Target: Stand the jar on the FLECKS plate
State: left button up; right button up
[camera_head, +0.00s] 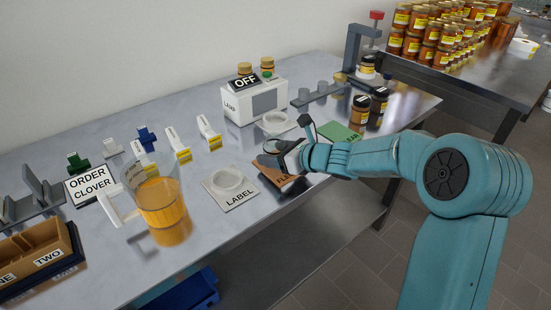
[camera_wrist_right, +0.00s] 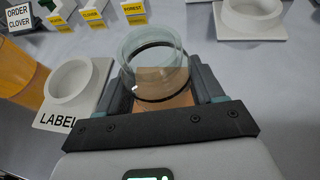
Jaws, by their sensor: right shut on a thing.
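My right gripper (camera_head: 278,158) is shut on a clear glass jar (camera_wrist_right: 153,70). The jar is upright between the fingers in the wrist view, and its open rim shows. In the head view the gripper mostly hides the jar (camera_head: 273,145). The brown FLECKS plate (camera_head: 289,182) lies under the gripper, its lettering partly covered. Brown shows through and below the jar in the wrist view. I cannot tell whether the jar's base touches the plate. My left gripper is not in view.
Left of the FLECKS plate is the LABEL plate (camera_head: 241,204) with a white ring. A jug of amber liquid (camera_head: 163,212) stands further left.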

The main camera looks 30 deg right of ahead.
jog(key=shift+f, duration=0.15)
jog(key=o, duration=1.2)
jog(key=shift+o, duration=0.2)
jog(key=shift+s, duration=0.1)
jog(key=shift+r, duration=0.25)
jog(key=p+v, duration=0.1)
jog(key=v, duration=1.1)
jog(key=shift+f+p, duration=0.2)
jog(key=shift+p, duration=0.1)
